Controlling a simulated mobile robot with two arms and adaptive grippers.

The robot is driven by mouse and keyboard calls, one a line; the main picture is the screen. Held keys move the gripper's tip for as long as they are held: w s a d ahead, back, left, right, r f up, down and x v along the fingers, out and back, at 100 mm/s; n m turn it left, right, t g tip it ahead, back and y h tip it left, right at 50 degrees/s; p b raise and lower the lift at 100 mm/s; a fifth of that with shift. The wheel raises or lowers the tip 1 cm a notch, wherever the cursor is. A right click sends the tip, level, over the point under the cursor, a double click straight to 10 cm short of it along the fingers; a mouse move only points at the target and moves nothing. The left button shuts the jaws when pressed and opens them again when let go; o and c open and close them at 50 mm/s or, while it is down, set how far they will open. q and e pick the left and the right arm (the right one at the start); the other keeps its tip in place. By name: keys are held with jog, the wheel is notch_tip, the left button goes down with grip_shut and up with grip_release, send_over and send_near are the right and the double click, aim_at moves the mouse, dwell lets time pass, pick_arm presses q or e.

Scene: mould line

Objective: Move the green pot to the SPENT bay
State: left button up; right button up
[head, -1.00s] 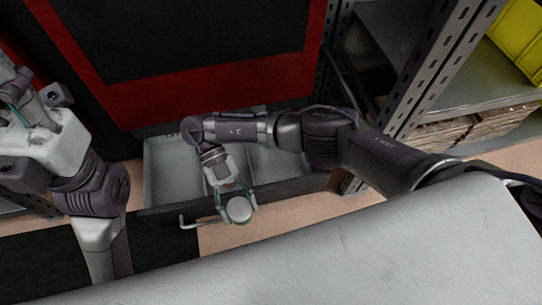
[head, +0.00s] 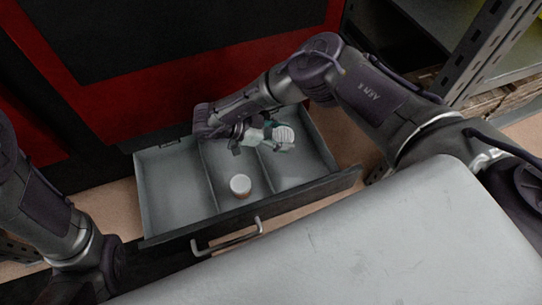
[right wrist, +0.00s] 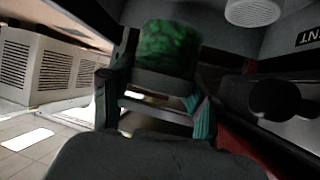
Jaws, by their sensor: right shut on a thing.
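The green pot shows in the right wrist view (right wrist: 168,45) between the fingers of my right gripper, with a pale grey band at one end. In the head view only its pale round end (head: 284,134) shows clearly. My right gripper (head: 268,136) is shut on it and holds it over the open drawer (head: 172,185), towards the back of the right-hand compartment as seen. I cannot tell whether it touches the drawer. A bay label (right wrist: 308,40) is partly cut off and not fully readable. My left gripper is out of view.
A second pot (head: 240,186) with a pale top stands in the drawer's middle compartment. The left compartment looks empty. The drawer's handle (head: 227,238) sticks out in front. A metal shelf rack (head: 490,50) stands at the right.

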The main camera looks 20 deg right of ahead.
jog(key=shift+w+a+f+b, duration=0.15)
jog(key=shift+w+f+b, duration=0.3)
jog(key=shift+f, duration=0.2)
notch_tip(320, 180, down, 10)
jog(key=b, duration=0.7)
jog(key=shift+b, duration=0.35)
jog(key=o, duration=0.9)
jog(key=shift+o, duration=0.2)
jog(key=shift+r, duration=0.15)
jog(key=shift+w+a+r+p, duration=0.15)
jog(key=shift+a+r+p, duration=0.1)
jog(key=shift+p, duration=0.1)
jog(key=p+v, duration=0.2)
jog(key=v, duration=0.9)
jog(key=shift+a, duration=0.2)
jog(key=shift+r, duration=0.1)
